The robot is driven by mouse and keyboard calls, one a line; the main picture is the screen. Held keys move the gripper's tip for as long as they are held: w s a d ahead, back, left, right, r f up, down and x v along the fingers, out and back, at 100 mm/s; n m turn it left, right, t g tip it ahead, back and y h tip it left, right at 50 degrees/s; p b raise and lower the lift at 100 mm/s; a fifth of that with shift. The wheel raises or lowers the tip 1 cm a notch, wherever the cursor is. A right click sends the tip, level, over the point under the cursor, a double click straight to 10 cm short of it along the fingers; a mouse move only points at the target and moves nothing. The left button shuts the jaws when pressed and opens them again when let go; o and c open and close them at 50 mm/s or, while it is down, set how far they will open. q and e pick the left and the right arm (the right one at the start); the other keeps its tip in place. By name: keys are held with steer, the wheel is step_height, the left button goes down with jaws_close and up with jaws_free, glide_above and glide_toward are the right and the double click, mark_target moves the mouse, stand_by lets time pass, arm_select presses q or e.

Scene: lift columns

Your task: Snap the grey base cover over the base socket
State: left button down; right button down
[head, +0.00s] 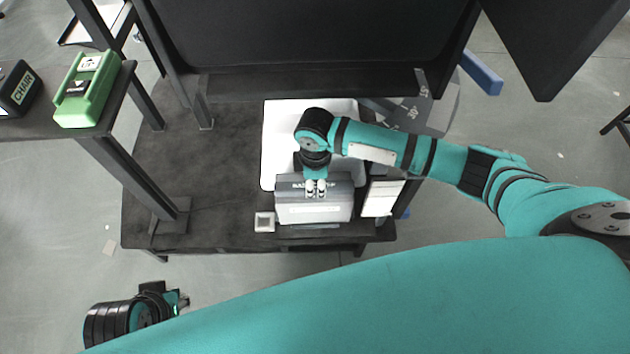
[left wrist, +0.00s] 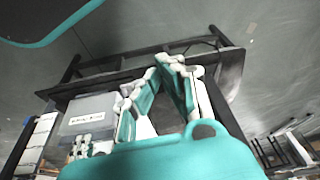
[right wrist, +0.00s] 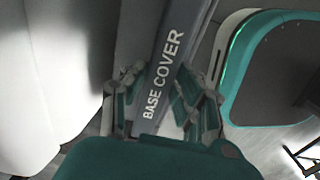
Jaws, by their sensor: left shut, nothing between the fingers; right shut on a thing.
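The grey base cover (head: 313,208) is at the front of the dark platform, in front of a white panel (head: 280,130). My right gripper (head: 316,188) is shut on its upper edge from above. In the right wrist view the cover's lettered top (right wrist: 165,75), reading BASE COVER, runs between the fingers (right wrist: 165,105). In the left wrist view the grey cover (left wrist: 88,112) shows at the left. The base socket cannot be made out; the cover and arm may hide it. My left gripper (head: 182,301) is shut and empty, off the platform's front; its fingertips also show in its wrist view (left wrist: 172,62).
The dark platform (head: 200,215) has free room left of the cover. A small pale square block (head: 264,222) stands beside the cover's left end. A white box (head: 381,198) is close on its right. A green control box (head: 88,90) sits on the left shelf.

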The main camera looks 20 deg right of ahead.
arm_select(q)
steer(key=shift+w+f, duration=0.3)
steer(key=shift+f, duration=0.2)
arm_select(e)
steer(key=shift+d+f, duration=0.1)
steer(key=shift+f, duration=0.05)
arm_select(q)
steer(key=shift+d+f, duration=0.1)
steer(key=shift+w, duration=0.1)
steer(key=shift+f+p, duration=0.1)
steer(key=shift+p, duration=0.2)
arm_select(e)
steer(key=shift+f, duration=0.1)
arm_select(q)
steer(key=shift+f, duration=0.75)
steer(key=shift+w+f, duration=0.1)
steer(key=shift+w, duration=0.05)
arm_select(e)
steer(key=shift+f, duration=0.1)
arm_select(q)
steer(key=shift+f, duration=0.3)
